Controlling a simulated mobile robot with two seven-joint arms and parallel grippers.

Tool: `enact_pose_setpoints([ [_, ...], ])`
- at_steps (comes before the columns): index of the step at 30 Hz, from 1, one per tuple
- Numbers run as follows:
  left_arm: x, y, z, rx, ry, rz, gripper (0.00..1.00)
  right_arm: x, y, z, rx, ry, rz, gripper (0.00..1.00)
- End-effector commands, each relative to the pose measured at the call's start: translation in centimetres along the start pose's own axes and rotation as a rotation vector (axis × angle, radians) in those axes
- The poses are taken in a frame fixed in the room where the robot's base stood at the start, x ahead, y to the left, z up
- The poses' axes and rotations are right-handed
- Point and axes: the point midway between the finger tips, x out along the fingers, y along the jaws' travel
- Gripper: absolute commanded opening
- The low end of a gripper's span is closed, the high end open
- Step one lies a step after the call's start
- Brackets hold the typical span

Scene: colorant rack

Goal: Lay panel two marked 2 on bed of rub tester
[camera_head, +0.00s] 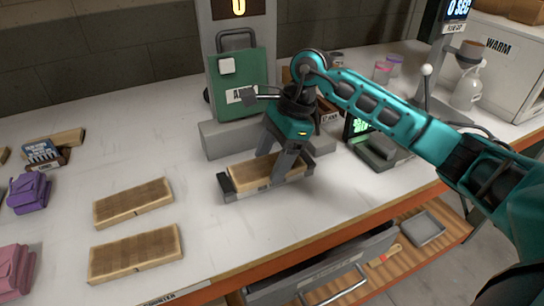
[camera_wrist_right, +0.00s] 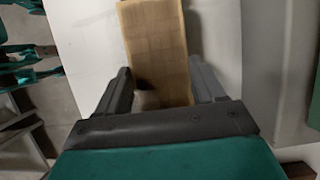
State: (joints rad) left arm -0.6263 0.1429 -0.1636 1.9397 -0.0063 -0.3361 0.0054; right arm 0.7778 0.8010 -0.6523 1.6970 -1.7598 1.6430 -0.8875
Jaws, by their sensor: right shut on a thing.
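A wooden panel (camera_head: 250,170) is at the low grey bed (camera_head: 262,189) of the rub tester (camera_head: 241,85), between the bed's dark end pieces. No number can be read on the panel. My right gripper (camera_head: 275,162) is shut on this panel from above. In the right wrist view, the panel (camera_wrist_right: 157,45) runs lengthwise between the two fingers (camera_wrist_right: 162,88). I cannot tell whether the panel rests fully on the bed or is held just above it. My left gripper is not in view.
Two more wooden panels (camera_head: 133,203) (camera_head: 136,252) lie on the white bench at left. A purple object (camera_head: 30,193) and a pink one (camera_head: 12,270) stand at the left edge. An open drawer (camera_head: 325,270) juts out below the front edge.

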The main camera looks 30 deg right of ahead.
Motion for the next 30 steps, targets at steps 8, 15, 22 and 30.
enact_pose_setpoints([
  [8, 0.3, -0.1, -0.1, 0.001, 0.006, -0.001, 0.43, 0.2, 0.0, -0.1, 0.000, 0.000, 0.000, 0.79],
  [15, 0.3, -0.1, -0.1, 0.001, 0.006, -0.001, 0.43, 0.2, 0.0, -0.1, 0.000, 0.000, 0.000, 0.94],
  [22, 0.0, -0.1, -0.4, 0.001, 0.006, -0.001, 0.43, -0.2, 0.0, 0.1, 0.000, 0.000, 0.000, 0.94],
  [30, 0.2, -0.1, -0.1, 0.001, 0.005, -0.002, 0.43, -4.9, -0.1, 0.0, 0.001, 0.001, -0.006, 0.94],
])
